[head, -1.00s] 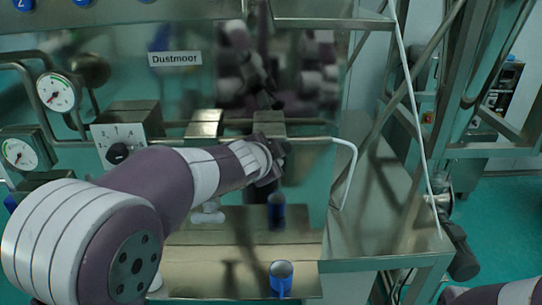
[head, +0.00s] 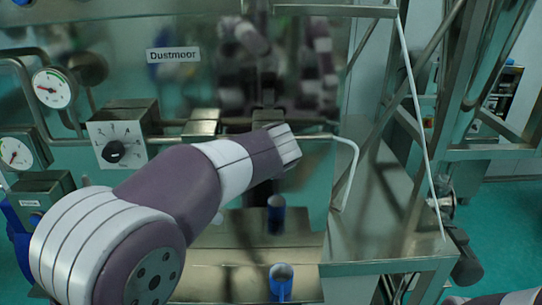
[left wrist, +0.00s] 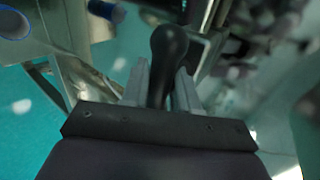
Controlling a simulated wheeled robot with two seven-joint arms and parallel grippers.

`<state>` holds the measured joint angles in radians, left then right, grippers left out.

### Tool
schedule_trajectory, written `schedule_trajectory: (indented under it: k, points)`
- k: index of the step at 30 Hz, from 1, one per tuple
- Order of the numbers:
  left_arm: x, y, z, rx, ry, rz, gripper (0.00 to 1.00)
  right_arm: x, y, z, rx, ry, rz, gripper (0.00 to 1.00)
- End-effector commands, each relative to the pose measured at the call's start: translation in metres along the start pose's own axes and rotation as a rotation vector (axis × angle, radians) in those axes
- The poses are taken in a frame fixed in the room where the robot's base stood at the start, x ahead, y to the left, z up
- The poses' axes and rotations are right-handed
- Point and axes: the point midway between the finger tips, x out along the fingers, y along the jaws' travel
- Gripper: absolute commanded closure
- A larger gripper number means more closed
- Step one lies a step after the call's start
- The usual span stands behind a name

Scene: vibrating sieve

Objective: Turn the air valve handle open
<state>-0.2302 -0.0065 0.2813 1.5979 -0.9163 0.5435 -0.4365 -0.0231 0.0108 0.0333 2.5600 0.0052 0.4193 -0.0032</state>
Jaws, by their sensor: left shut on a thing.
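A black rounded handle (left wrist: 169,48) stands between the two grey fingers of my left gripper (left wrist: 160,88) in the left wrist view. The fingers are shut on its lower part. It appears to be the air valve handle. In the head view my left arm reaches across to the metal panel, and its wrist hides the gripper and the handle. My right gripper is out of view; only part of my right arm shows at the lower right corner.
Pressure gauges (head: 52,89) and a selector box with a black knob (head: 117,141) are on the panel's left. A blue cup-like part (head: 281,279) stands on the metal ledge below my wrist. A bent white tube (head: 346,170) hangs at the panel's right.

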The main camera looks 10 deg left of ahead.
Motion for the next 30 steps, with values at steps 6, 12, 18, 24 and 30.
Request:
schedule_trajectory:
  k: [6,12,18,24,30]
  points:
    - [0.002,0.003,0.001,0.009,-0.007,0.006,1.00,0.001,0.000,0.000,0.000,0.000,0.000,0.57]
    - [0.002,0.003,0.001,0.009,-0.007,0.006,1.00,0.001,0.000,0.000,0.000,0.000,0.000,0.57]
    - [0.001,0.002,0.001,0.007,-0.006,0.004,0.53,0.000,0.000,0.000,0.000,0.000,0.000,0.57]
    - [-0.004,0.001,0.000,0.006,-0.004,0.000,0.53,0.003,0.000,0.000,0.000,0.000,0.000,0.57]
    - [-0.047,0.003,-0.001,0.005,0.001,-0.004,0.53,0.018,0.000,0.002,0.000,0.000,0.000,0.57]
